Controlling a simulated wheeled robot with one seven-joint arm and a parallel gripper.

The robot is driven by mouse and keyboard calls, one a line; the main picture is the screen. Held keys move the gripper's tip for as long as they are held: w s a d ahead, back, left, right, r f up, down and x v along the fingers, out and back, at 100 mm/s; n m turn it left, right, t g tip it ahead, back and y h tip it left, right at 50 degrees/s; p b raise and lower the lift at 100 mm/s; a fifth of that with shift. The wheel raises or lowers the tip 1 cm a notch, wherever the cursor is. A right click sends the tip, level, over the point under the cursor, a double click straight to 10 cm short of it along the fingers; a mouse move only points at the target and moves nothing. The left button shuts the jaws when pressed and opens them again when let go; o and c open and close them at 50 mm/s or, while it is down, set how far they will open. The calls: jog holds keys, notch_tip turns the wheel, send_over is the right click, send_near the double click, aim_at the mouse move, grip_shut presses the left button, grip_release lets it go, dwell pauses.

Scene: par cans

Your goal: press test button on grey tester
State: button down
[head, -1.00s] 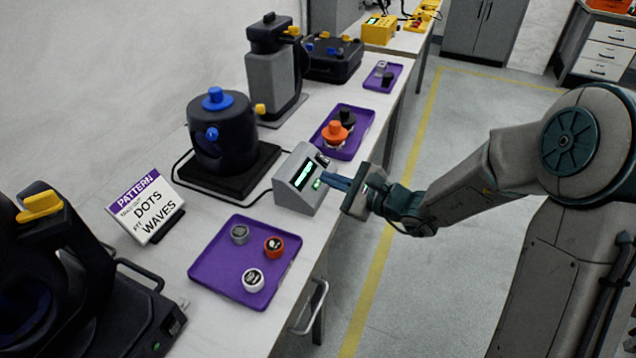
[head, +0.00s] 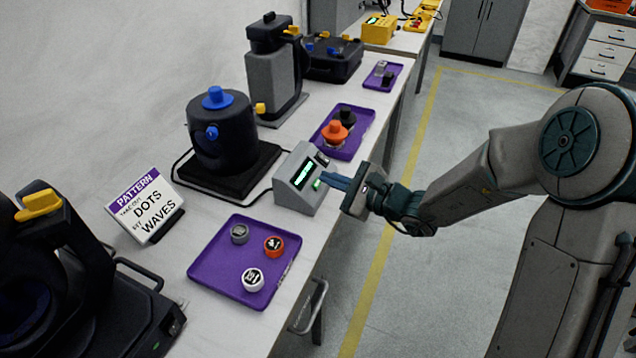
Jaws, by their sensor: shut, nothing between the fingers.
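The grey tester (head: 299,180) is a small sloped box on the bench with a lit green display (head: 302,175). A small green-lit button (head: 317,184) sits on its sloped face, at the lower right of the display. My gripper (head: 323,180) reaches in from the right with its blue fingers closed together and empty. The fingertips are right at the button; whether they touch it or hover just off it I cannot tell. The fingers partly cover the tester's right side.
A purple tray (head: 222,291) with three small round caps lies in front of the tester. Another purple tray (head: 362,121) with orange and black pieces lies behind it. A black round device (head: 223,140) stands to the left, near a sign (head: 146,205). Open floor lies right of the bench.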

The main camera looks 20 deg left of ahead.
jog(key=shift+a+f+b, duration=0.25)
jog(key=shift+f+b, duration=0.1)
jog(key=shift+b, duration=0.05)
jog(key=shift+a+f+b, duration=0.2)
jog(key=shift+f+b, duration=0.05)
jog(key=shift+b, duration=0.15)
dwell(0.5)
dwell(0.4)
jog(key=shift+d+r+p, duration=0.4)
jog(key=shift+d+r, duration=0.1)
jog(key=shift+r, duration=0.15)
jog(key=shift+s+d+r+p, duration=0.1)
jog(key=shift+d+r+p, duration=0.7)
jog(key=shift+r, duration=0.2)
jog(key=shift+d+r+p, duration=0.7)
jog(key=shift+d+r, duration=0.05)
jog(key=shift+r, duration=0.2)
